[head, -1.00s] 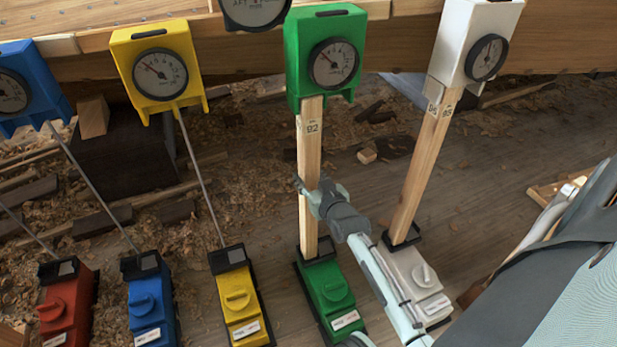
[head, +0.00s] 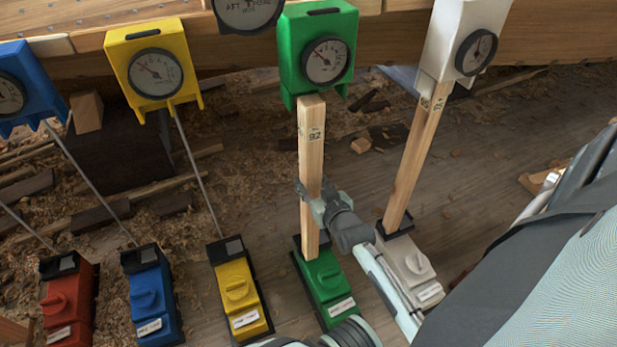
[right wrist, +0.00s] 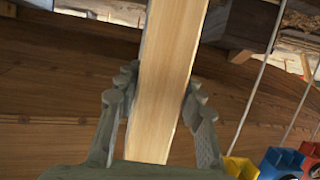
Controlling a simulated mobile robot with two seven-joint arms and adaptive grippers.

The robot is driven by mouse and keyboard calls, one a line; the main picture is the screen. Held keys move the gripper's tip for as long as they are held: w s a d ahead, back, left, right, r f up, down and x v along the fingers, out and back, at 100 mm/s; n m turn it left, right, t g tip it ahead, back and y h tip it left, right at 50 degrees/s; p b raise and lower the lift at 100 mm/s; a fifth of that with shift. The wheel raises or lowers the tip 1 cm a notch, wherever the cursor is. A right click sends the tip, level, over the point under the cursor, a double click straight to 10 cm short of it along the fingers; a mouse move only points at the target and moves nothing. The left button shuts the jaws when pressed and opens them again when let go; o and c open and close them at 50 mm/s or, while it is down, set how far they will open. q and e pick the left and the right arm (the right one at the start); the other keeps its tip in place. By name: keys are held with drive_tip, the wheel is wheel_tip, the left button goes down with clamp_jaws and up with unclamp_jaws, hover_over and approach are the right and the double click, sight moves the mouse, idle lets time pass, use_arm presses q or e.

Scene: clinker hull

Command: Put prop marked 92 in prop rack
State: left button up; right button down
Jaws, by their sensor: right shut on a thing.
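The prop marked 92 (head: 313,165) is a pale wooden post standing nearly upright below the green gauge box (head: 290,55). Its top end shows, clear of the box's lower front. Its foot is at the green base (head: 328,285); I cannot tell whether it still touches. My right gripper (head: 322,208) is shut around the post's lower half. In the right wrist view the post (right wrist: 165,75) runs between the fingers (right wrist: 160,110). My left gripper is not in view. I cannot make out a prop rack for certain.
A second post (head: 415,160) stands close right, between a white gauge box (head: 462,40) and white base (head: 410,265). Yellow (head: 238,290), blue (head: 150,305) and red (head: 68,310) bases stand left, with thin rods. The plank floor (head: 480,170) at right is mostly clear.

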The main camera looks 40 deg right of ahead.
sight(314, 189)
drive_tip(key=shift+f+p+v, duration=0.15)
drive_tip(key=shift+p+v, duration=0.2)
drive_tip(key=shift+v, duration=0.4)
drive_tip(key=shift+f+p+v, duration=0.15)
drive_tip(key=shift+p+v, duration=0.15)
drive_tip(key=shift+v, duration=0.4)
drive_tip(key=shift+s, duration=0.1)
drive_tip(key=shift+r, duration=0.1)
